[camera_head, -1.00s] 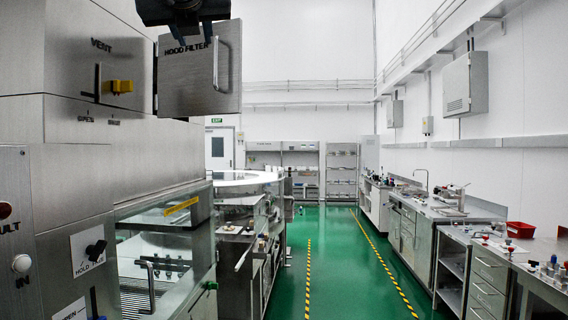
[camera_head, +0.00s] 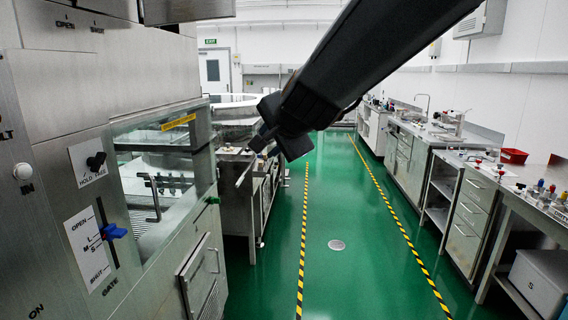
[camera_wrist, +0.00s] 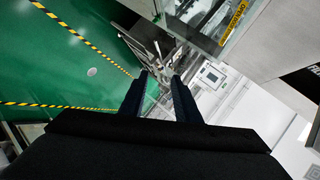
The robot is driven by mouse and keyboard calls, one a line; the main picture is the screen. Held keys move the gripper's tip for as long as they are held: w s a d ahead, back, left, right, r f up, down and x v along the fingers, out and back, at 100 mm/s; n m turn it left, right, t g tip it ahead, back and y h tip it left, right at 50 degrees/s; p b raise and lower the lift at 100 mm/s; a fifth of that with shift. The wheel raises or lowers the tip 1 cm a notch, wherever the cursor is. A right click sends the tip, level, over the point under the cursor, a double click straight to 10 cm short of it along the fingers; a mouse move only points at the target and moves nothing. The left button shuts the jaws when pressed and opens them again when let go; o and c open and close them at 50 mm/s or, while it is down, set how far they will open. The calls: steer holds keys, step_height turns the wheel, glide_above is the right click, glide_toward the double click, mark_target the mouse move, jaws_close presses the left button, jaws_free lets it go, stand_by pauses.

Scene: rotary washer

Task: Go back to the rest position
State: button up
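My gripper (camera_head: 243,165) hangs in the middle of the head view, at the end of my dark arm that comes in from the upper right. It is in front of the washer's glass-fronted chamber (camera_head: 160,170), apart from it. In the wrist view, the two dark fingers of my gripper (camera_wrist: 160,75) stand apart with nothing between them. The washer's grey panel carries a black hold knob (camera_head: 96,160) and a blue gate lever (camera_head: 114,232).
A green floor with yellow-black lines (camera_head: 303,235) runs clear down the aisle. A louvred hatch (camera_head: 204,283) is low on the left.

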steer(key=s+d+f+n+g+h, duration=0.1)
steer(key=s+d+f+n+g, duration=0.1)
steer(key=s+d+f, duration=0.3)
steer(key=s+d+f+n+g+h, duration=0.15)
steer(key=d+f, duration=0.25)
steer(key=f, duration=0.4)
steer(key=s+d+f+n+g, duration=0.2)
steer(key=d+f, duration=0.2)
steer(key=f, duration=0.2)
steer(key=s+d+f+n+g+h, duration=0.1)
steer(key=s+d+f+n+g, duration=0.1)
steer(key=s+d+f, duration=0.3)
steer(key=s+d+f+n+g+h+b, duration=0.1)
steer(key=s+d+f+n+g, duration=0.1)
steer(key=s+d+f, duration=0.3)
steer(key=s, duration=0.4)
steer(key=shift+s+f, duration=0.25)
steer(key=shift+s, duration=0.05)
steer(key=shift+g, duration=0.25)
